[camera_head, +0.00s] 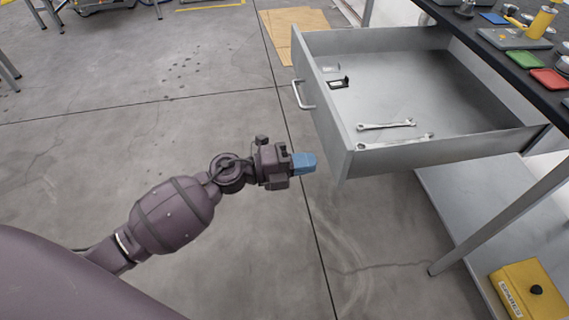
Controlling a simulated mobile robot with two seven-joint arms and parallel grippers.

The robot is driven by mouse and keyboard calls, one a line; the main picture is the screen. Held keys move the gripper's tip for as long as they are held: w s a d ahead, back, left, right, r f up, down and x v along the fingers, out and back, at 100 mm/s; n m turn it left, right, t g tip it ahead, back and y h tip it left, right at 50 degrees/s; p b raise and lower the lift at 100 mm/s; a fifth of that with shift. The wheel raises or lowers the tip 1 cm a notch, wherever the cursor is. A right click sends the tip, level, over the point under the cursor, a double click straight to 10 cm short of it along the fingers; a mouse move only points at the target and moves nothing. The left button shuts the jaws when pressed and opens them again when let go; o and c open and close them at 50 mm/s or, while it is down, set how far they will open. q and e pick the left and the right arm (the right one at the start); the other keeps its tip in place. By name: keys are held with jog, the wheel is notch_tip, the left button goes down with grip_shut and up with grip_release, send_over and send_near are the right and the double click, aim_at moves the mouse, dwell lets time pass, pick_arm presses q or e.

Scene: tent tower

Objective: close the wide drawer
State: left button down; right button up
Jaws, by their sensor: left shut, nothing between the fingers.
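The wide drawer (335,130) is grey metal and stands pulled out from under a dark workbench (510,57) at the right. My left gripper (312,162) has blue fingertips, which are shut and empty. In the picture it is just left of the near end of the drawer front; whether it touches cannot be told. My right gripper is not in view.
A yellow box (534,290) sits on the bench's lower shelf (480,215). A bench leg (500,215) stands at the near right. Colored trays, such as a green one (528,58), lie on the bench top.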

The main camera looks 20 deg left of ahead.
aim_at(336, 159)
pick_arm(q)
jog(key=shift+x, duration=2.1)
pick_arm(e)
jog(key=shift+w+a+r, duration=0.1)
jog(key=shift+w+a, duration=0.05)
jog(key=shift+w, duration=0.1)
pick_arm(q)
jog(key=shift+d, duration=0.1)
